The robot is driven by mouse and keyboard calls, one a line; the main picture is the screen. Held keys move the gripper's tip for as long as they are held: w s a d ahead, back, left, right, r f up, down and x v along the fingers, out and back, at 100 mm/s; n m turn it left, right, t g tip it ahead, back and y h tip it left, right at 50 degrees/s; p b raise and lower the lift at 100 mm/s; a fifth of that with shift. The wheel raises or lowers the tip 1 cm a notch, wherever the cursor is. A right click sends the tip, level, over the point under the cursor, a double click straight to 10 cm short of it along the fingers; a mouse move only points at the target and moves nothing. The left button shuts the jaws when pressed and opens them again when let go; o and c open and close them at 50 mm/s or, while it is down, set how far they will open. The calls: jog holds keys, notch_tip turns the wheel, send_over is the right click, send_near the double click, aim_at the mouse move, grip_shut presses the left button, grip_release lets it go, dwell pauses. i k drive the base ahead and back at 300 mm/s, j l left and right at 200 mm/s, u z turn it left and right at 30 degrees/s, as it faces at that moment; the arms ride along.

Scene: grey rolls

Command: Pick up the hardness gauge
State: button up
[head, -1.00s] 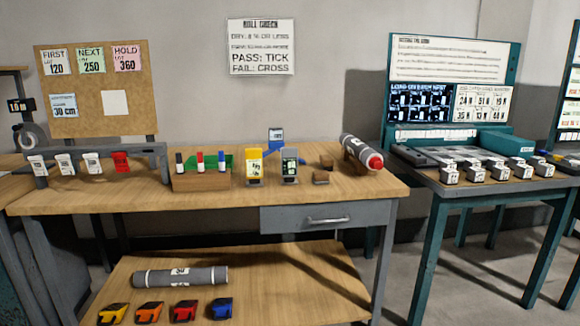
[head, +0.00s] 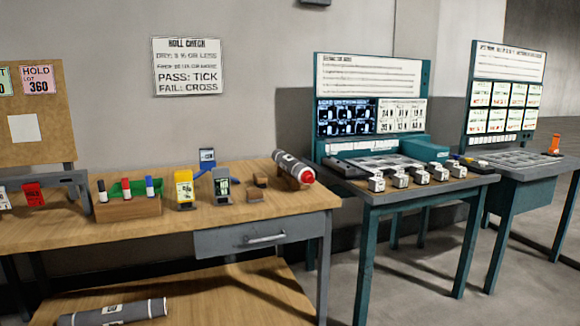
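Two small upright handheld meters stand on the wooden bench: a yellow one (head: 184,189) and a dark grey one with a pale greenish screen (head: 222,190) just to its right. A blue device with a pale face (head: 207,158) stands behind them. I cannot read their labels, so I cannot tell for sure which is the hardness gauge. My gripper is not in view.
A grey roll with a red end (head: 294,168) rests at the bench's right end, near small wooden blocks (head: 256,196). A wooden marker box (head: 128,207) stands left of the meters. Teal tables (head: 375,196) stand to the right, with open floor in front.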

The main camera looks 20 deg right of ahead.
aim_at(220, 175)
jog(key=i+j+z, duration=0.15)
jog(key=z, duration=0.5)
jog(key=i+j+z, duration=0.15)
jog(key=j, duration=0.2)
jog(key=i+j+z, duration=0.15)
jog(key=j, duration=0.25)
jog(key=j+z, duration=0.15)
jog(key=j, duration=0.25)
jog(key=i, duration=0.05)
